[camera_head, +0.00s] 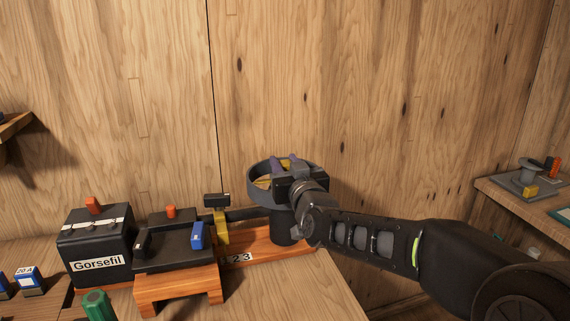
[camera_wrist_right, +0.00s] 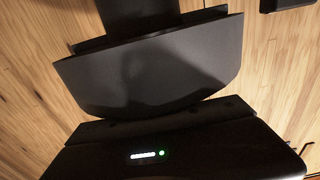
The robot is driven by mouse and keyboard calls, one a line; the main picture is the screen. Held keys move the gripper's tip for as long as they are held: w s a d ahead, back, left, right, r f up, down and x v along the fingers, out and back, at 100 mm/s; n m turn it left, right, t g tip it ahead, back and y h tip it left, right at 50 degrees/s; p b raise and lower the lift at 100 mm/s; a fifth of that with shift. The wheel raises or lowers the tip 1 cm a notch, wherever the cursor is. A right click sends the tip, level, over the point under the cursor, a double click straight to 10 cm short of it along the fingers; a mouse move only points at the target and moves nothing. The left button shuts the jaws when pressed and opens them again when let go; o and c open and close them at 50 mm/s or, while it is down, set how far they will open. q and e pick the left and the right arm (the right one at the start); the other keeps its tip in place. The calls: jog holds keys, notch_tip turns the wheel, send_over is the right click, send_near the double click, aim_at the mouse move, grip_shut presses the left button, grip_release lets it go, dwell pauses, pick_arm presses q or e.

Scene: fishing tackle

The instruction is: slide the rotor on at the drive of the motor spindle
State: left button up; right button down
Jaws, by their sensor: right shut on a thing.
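My right gripper (camera_head: 285,174) reaches in from the right at the grey ring (camera_head: 255,190) on top of the dark upright motor (camera_head: 284,230). The right wrist view shows a broad dark grey part with a curved edge (camera_wrist_right: 150,75) and no clear rotor. My left gripper is not in view.
Left of the motor stand a black box labelled Gorsefil (camera_head: 97,265) and a black device on a wooden stand (camera_head: 175,245). A green-handled thing (camera_head: 97,304) is in front. A wooden wall rises close behind. A side shelf with grey gear (camera_head: 520,185) is at the right.

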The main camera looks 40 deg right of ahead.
jog(key=shift+f, duration=0.3)
jog(key=c, duration=1.4)
grip_release()
jog(key=o, duration=0.5)
jog(key=shift+f, duration=0.1)
jog(key=shift+c, duration=0.2)
jog(key=v, duration=0.7)
jog(key=shift+s+a+b, duration=0.15)
jog(key=shift+s+b, duration=0.25)
jog(key=shift+b, duration=0.05)
jog(key=shift+r, duration=0.25)
